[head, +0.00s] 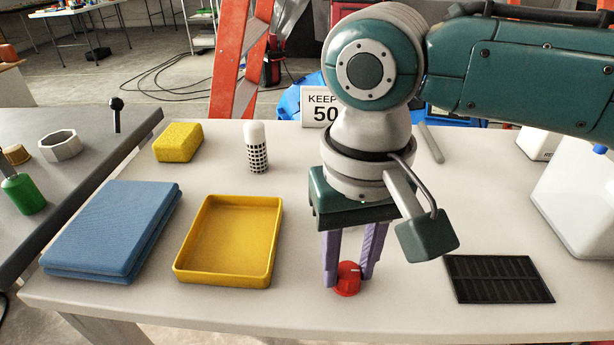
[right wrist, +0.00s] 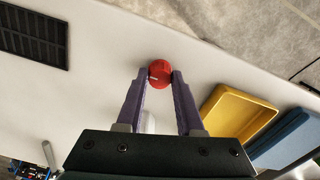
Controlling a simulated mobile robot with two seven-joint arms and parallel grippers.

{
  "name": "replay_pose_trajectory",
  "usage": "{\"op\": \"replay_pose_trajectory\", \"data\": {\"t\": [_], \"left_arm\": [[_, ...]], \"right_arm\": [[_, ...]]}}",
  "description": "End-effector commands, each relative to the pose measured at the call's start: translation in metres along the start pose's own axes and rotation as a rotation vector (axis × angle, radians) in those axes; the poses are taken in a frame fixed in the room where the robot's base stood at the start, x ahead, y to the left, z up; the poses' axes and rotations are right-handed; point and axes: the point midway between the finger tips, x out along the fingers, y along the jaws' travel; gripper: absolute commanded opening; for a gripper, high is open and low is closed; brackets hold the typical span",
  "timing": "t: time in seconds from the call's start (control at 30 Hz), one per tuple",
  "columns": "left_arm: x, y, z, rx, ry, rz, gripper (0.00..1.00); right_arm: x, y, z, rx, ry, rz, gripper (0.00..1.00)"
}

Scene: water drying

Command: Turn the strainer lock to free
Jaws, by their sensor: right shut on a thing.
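A red round knob (head: 347,279), which looks like the strainer lock, stands on the pale table near its front edge. It has a white mark on it. It also shows in the right wrist view (right wrist: 160,72). My right gripper (head: 347,278) points down with its purple fingers on both sides of the knob, shut on it. In the right wrist view the fingertips (right wrist: 160,74) touch the knob's two sides. A white cylinder with a black grid pattern (head: 257,150) stands farther back; I cannot tell if it is the strainer. My left gripper is not in view.
Left of the knob are a yellow tray (head: 180,268), folded blue cloths (head: 112,230) and a yellow sponge (head: 178,142). A black slotted mat (head: 499,279) lies to the right. A white container (head: 580,205) stands at the far right. The table's front edge is close.

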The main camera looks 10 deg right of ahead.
Motion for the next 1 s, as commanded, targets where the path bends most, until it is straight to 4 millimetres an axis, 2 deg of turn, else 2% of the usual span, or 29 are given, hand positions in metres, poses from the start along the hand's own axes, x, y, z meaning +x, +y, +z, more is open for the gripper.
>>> {"op": "replay_pose_trajectory", "data": {"t": [0.03, 0.23, 0.67, 1.0], "left_arm": [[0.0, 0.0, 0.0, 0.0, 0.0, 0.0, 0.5], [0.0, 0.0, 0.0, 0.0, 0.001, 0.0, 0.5], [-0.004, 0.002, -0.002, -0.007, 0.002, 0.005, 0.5], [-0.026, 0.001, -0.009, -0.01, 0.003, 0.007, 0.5]], "right_arm": [[0.0, 0.0, 0.0, 0.0, 0.0, 0.0, 0.22], [0.0, 0.0, 0.0, 0.0, 0.0, 0.001, 0.0], [-0.001, 0.0, 0.0, -0.023, -0.001, 0.0, 0.0], [-0.004, 0.0, 0.001, -0.215, -0.005, 0.001, 0.0]]}}
